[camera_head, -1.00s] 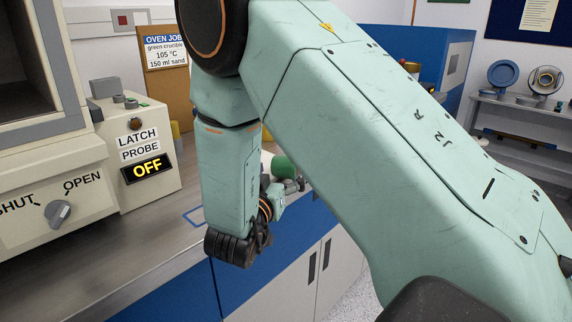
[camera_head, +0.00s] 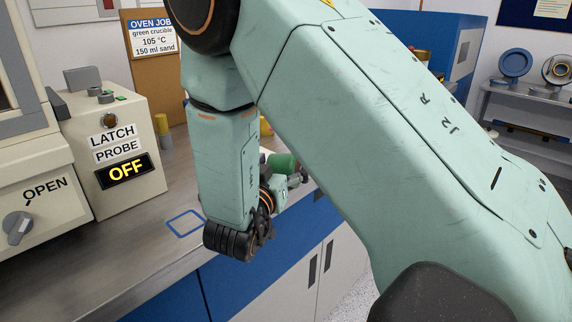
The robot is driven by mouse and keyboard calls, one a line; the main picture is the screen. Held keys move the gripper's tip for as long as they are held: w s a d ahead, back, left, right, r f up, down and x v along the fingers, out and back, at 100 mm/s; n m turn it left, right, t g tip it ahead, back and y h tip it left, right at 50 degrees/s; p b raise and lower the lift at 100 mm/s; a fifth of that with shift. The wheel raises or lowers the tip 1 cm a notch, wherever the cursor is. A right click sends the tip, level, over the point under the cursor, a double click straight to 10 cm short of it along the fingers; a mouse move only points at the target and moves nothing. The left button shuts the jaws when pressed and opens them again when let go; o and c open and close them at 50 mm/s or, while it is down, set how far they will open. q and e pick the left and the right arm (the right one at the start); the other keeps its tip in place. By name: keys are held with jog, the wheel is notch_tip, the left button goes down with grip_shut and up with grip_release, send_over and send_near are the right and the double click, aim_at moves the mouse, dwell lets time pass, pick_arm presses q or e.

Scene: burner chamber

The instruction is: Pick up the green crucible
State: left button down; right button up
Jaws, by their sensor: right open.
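The green crucible (camera_head: 284,162) shows as a small green rounded shape on the counter, just behind my right wrist. It is partly hidden by my arm. My right gripper (camera_head: 298,179) is beside it, on its near right side, with small grey finger parts showing. The gripper is open; whether a finger touches the crucible is too small to tell. My left gripper is not in view.
The steel counter (camera_head: 150,245) has a blue square outline (camera_head: 186,222) with bare metal around it. At left stands a control box (camera_head: 125,185) reading LATCH PROBE OFF. A sign reads "green crucible, 105 °C, 150 ml sand".

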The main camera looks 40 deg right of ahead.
jog(key=shift+s+a+r, duration=0.1)
jog(key=shift+s+r, duration=0.05)
jog(key=shift+r, duration=0.1)
jog(key=shift+s+d, duration=0.15)
jog(key=shift+d, duration=0.1)
jog(key=shift+c, duration=0.4)
jog(key=shift+w+a+f, duration=0.1)
jog(key=shift+w+a, duration=0.15)
jog(key=c, duration=0.5)
jog(key=shift+s+d, duration=0.15)
jog(key=shift+s, duration=0.05)
jog(key=c, duration=0.4)
jog(key=shift+w, duration=0.15)
jog(key=c, duration=0.3)
